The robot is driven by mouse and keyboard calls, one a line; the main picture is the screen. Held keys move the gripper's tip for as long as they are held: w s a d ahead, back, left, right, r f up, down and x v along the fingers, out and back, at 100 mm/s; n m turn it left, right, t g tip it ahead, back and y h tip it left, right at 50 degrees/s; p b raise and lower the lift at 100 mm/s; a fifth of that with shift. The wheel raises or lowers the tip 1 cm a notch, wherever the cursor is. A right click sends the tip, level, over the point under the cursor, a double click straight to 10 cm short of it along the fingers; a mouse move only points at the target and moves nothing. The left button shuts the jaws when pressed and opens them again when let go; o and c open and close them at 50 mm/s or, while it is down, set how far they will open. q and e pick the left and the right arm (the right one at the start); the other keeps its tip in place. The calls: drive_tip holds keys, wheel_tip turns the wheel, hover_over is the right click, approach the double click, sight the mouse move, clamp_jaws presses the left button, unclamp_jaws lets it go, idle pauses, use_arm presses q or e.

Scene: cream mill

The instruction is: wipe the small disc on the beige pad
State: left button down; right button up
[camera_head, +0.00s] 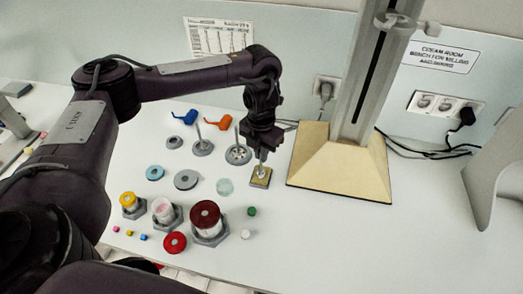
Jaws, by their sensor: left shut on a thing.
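The beige pad (266,184) is a small square on the white bench, just left of the big beige stand base. My left gripper (262,155) points straight down above it and is shut on a thin grey piece, seemingly a rod. Its lower end is at the pad, and I cannot tell whether it touches. The small disc cannot be made out clearly; it may be at that lower end, hidden by its size and the gripper. My right gripper is not in view.
Two upright rods on round bases (203,149) stand left of the gripper. Grey disc (187,180), pale green disc (225,188) and several lidded jars (208,222) lie nearer. The column's beige base (340,172) rises close on the right.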

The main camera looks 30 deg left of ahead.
use_arm(q)
drive_tip(key=shift+r+p, duration=0.55)
drive_tip(key=shift+r, duration=0.25)
drive_tip(key=shift+r+p, duration=0.6)
drive_tip(key=shift+p, duration=0.1)
drive_tip(key=shift+r, duration=0.1)
drive_tip(key=shift+r+p, duration=1.45)
drive_tip(key=shift+p, duration=0.25)
drive_tip(key=shift+f, duration=0.1)
